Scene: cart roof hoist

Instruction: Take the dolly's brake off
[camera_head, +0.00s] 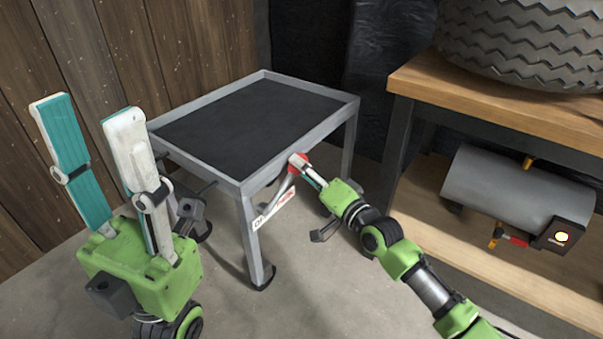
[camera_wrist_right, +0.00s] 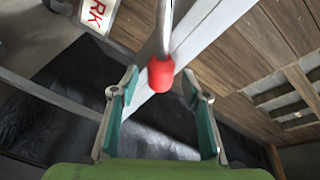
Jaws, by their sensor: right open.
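The dolly (camera_head: 352,105) is a grey metal cart with a black top. On its front side a grey brake lever (camera_head: 281,196) slants up to a red knob (camera_head: 295,158). A white label (camera_head: 266,212) with black and red lettering sits under the lever; part of it, ending in "RK", shows in the right wrist view (camera_wrist_right: 98,12). My right gripper (camera_head: 302,168) is at the knob. In the right wrist view its open fingers (camera_wrist_right: 160,88) stand on either side of the red knob (camera_wrist_right: 160,74), with gaps. My left gripper (camera_head: 88,112) is open and empty, raised left of the dolly.
A wooden workbench (camera_head: 430,88) stands at the right with a large tyre (camera_head: 525,40) on top. A grey cylinder (camera_head: 510,190) lies on its lower shelf. A wooden wall (camera_head: 200,45) is behind the dolly. Bare concrete floor (camera_head: 325,285) lies in front.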

